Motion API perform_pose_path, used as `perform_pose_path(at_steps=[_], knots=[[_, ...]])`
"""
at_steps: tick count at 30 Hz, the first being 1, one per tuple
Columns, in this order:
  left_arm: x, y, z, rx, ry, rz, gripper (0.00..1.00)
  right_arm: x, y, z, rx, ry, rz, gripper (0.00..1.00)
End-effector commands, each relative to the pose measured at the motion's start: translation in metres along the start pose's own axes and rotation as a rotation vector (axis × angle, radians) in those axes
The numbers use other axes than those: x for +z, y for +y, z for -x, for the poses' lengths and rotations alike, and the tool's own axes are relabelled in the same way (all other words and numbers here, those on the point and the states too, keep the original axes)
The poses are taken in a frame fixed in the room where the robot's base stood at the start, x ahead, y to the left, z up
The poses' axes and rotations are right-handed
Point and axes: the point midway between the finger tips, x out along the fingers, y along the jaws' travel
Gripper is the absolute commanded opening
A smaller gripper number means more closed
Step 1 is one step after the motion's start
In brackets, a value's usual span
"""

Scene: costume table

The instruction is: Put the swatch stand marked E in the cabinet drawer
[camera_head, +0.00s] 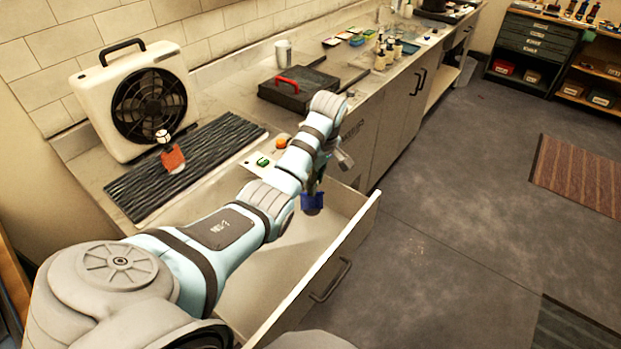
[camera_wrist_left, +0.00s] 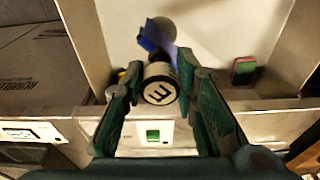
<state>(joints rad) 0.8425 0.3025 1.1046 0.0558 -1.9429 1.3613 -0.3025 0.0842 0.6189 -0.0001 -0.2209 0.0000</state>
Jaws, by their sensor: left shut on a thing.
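The swatch stand marked E (camera_wrist_left: 160,92) has a pale knob with a black E on its end, a blue swatch and a round grey base. My left gripper (camera_wrist_left: 162,100) is shut on its knob, with a finger on each side. In the head view the blue swatch (camera_head: 312,203) hangs below my left gripper (camera_head: 318,182), over the open cabinet drawer (camera_head: 352,249). The stand appears held above the drawer floor; the exact gap is unclear. My left arm hides part of the drawer. My right gripper is not in view.
Another stand with an orange-red swatch (camera_head: 172,157) is on the dark ribbed mat (camera_head: 185,165), before a fan (camera_head: 135,98). A card with a green square (camera_head: 258,162) lies on the counter. A red and green block (camera_wrist_left: 243,71) appears inside the drawer.

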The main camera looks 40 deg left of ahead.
Motion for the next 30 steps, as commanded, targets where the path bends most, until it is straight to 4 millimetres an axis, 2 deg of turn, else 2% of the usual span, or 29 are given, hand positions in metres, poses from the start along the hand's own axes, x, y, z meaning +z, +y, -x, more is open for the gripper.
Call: perform_pose_path(at_steps=[1,5,20,23,30], knots=[[0.002,-0.004,-0.008,-0.003,0.002,0.033,0.00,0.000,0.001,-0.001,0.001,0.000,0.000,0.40],[0.005,-0.006,-0.019,-0.005,0.002,0.060,0.00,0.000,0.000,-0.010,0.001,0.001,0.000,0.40],[0.013,-0.005,-0.077,-0.004,0.002,0.058,0.00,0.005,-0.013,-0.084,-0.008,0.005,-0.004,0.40],[0.015,-0.006,-0.087,-0.008,0.002,0.057,0.00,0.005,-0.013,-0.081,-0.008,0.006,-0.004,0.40],[0.020,-0.005,-0.121,-0.007,0.002,0.057,0.00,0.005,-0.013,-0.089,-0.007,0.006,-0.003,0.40]])
